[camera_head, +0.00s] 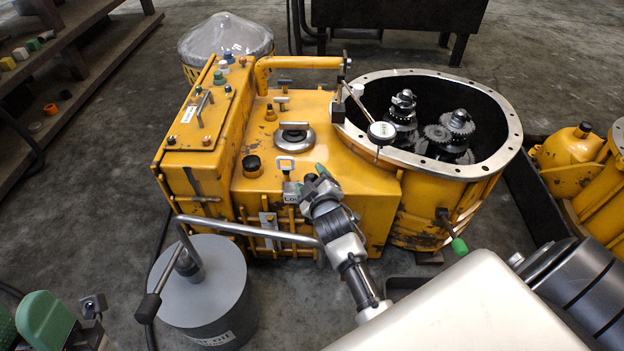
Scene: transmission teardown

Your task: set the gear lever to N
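The yellow transmission housing (350,170) stands on the floor in the middle of the view. A short lever with a green grip (459,246) sticks out low on its right front side. A small metal handle stands by a white label (203,105) on the raised left block. I cannot tell for sure which is the gear lever, and no N mark is readable. My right gripper (318,187) is at the front edge of the housing, by a small label and a green tip (325,172). Its fingers are too small and overlapped to read. My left gripper does not show.
A grey cylinder (205,285) with a bent metal bar stands front left, close to my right gripper. The round opening's metal rim (505,150) surrounds exposed gears. A plastic-covered part (225,38) stands behind. A shelf (60,60) is at the left and another yellow housing (580,160) at the right.

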